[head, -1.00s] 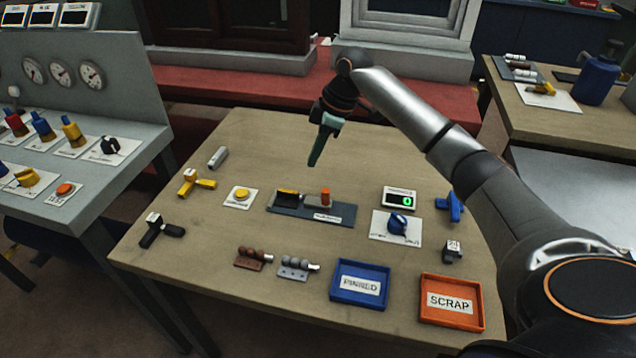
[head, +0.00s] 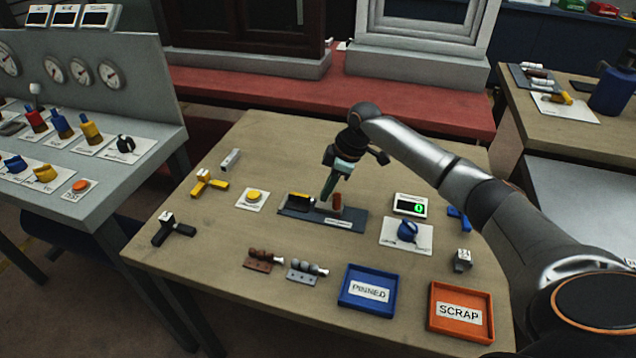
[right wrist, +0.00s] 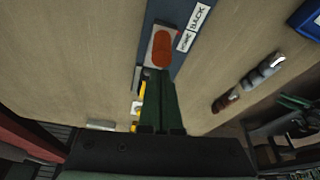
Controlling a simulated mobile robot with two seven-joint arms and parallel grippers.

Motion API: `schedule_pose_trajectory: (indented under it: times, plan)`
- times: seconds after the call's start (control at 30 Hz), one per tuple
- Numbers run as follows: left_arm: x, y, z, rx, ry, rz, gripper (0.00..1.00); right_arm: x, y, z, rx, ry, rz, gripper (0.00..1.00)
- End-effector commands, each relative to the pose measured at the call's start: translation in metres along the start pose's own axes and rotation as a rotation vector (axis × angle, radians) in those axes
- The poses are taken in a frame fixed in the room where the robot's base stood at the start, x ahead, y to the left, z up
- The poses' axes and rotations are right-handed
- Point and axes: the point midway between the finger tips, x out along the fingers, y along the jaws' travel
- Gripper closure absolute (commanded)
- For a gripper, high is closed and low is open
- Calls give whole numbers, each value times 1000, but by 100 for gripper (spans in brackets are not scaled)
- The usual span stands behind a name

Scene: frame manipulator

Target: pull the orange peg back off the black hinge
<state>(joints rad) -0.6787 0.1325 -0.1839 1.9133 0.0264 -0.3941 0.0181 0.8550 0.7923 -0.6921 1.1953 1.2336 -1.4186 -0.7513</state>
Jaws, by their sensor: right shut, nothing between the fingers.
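The fingers also show in the right wrist view (right wrist: 161,76). My left gripper is not in view.
A yellow button (head: 253,196) lies left of the plate; a green-lit display (head: 411,204) and blue knob (head: 407,230) lie right. A black T-shaped part (head: 172,230) is at the left. Brown and grey hinges (head: 304,271), a blue PINNED tray (head: 350,310) and an orange SCRAP tray (head: 438,330) are in front.

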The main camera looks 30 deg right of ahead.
Motion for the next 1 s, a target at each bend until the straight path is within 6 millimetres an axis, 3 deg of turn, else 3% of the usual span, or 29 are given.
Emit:
schedule_pose_trajectory:
  times: [0.47, 0.73, 1.0]
  plan:
    - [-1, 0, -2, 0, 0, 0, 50, -4, 0, 8, -1, 1, 0, 100]
    - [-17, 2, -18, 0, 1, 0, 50, -14, -5, 30, 1, -1, -2, 100]
    - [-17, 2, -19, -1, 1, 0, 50, -13, -6, 36, 0, -2, 0, 100]
